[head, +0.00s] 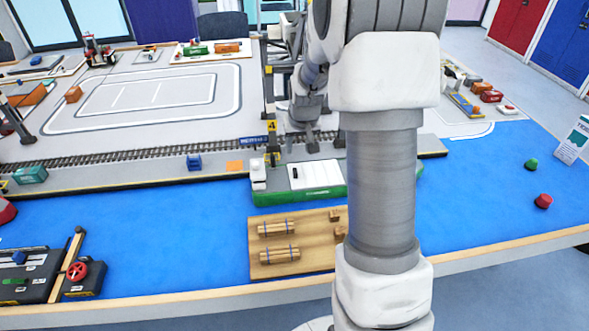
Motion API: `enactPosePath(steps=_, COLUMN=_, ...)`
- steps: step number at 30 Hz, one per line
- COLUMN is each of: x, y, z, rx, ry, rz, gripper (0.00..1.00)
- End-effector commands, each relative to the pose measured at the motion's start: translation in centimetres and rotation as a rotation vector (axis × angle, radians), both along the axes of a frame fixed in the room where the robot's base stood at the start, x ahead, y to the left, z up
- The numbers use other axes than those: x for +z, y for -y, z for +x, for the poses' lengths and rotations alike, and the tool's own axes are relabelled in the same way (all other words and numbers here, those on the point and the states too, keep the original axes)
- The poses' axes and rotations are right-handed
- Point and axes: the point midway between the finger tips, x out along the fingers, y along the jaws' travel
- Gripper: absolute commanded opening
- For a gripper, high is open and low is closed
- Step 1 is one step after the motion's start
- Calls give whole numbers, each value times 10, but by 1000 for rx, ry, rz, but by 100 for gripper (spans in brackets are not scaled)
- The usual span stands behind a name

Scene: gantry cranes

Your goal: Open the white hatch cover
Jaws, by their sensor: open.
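The white hatch cover (318,174) is a flat white panel with a small dark handle (295,172) near its left end. It lies on the green ship (300,198), on the blue surface in front of the quay. The cover looks flat and shut. My gripper (312,147) is above and behind the cover, pointing down with its fingers apart and empty. It appears clear of the cover. My arm hides the ship's right part and possibly the cover's right end.
A gantry crane (268,95) stands just left of my gripper. A wooden board with bundled logs (280,228) lies in front of the ship. A blue block (194,161) sits on the quay at left.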

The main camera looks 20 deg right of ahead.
Motion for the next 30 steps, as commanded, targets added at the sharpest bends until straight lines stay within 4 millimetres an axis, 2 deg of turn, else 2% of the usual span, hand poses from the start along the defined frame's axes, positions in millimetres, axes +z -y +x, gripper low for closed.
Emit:
enactPosePath(steps=3, x=-24, y=2, z=9, rx=0, ry=-4, rz=1, gripper=48)
enactPosePath(steps=18, x=-109, y=12, z=42, rx=-1, ry=-3, rz=1, gripper=48)
enactPosePath(steps=24, x=-129, y=14, z=51, rx=0, ry=-2, rz=1, gripper=48)
enactPosePath(steps=30, x=-134, y=15, z=54, rx=0, ry=1, rz=0, gripper=48)
